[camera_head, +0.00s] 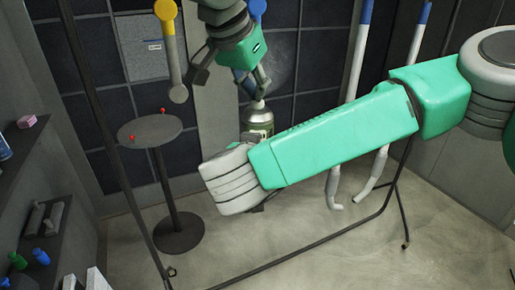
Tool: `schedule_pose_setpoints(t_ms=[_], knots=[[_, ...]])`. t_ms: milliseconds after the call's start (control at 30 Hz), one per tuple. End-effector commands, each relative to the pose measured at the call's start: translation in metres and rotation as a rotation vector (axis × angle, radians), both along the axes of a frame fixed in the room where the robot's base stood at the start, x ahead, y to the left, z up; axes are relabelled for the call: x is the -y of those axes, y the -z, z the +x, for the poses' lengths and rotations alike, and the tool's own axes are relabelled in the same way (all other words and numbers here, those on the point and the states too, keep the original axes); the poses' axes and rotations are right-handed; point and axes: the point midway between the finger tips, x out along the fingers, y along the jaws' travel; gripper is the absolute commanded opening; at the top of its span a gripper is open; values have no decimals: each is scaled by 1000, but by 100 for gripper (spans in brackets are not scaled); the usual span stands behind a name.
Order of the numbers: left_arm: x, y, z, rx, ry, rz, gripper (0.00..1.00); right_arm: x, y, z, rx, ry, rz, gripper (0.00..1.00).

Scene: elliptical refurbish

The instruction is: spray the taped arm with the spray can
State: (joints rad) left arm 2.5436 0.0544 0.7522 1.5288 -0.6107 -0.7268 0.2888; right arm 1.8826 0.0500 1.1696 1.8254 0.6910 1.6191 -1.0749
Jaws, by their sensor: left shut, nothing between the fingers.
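The spray can (258,120) has a silvery domed top and an olive body. It is upright, its lower part hidden behind my right forearm. My left gripper (262,88) comes down from the top centre, shut and empty, with its fingers just above the can's top; I cannot tell whether they touch. My right arm crosses from the right; its gripper is hidden behind the forearm and wrist. Two long white arms with blue upper parts (361,60) (417,38) hang behind it. A shorter yellow-and-grey arm (170,45) hangs at left. I cannot tell which one is the taped arm.
A round dark table (150,131) with small red items stands at left. Dark shelves (45,215) with bottles and boxes line the left edge. A thin black frame (300,255) runs along the floor and rises at left. Open floor lies below.

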Motion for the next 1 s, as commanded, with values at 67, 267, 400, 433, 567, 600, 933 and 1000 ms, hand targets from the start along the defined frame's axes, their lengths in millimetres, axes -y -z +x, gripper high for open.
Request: schedule_pose_setpoints(t_ms=[67, 267, 400, 433, 567, 600, 933, 1000], knots=[[0, 2, -1, -5, 0, 3, 0, -1, -4, 1, 8, -1, 2, 20], [0, 3, -1, -7, 0, 5, 0, -1, -5, 1, 10, 0, 3, 20], [-1, 2, -1, -7, 0, 5, 0, -1, -5, 1, 11, 0, 4, 20], [0, 0, -1, -6, 0, 4, 0, -1, -5, 1, 11, 0, 4, 20], [-1, -12, 0, -3, 0, 5, 0, -1, -5, 1, 11, 0, 4, 20], [0, -16, 0, -4, 0, 4, 0, -1, -5, 1, 10, 0, 4, 20], [0, -46, 0, -2, 0, 2, 0, 0, -3, 1, 6, 0, 2, 20], [0, -48, 0, -3, 0, 3, 0, 0, -3, 1, 6, 0, 2, 20]])
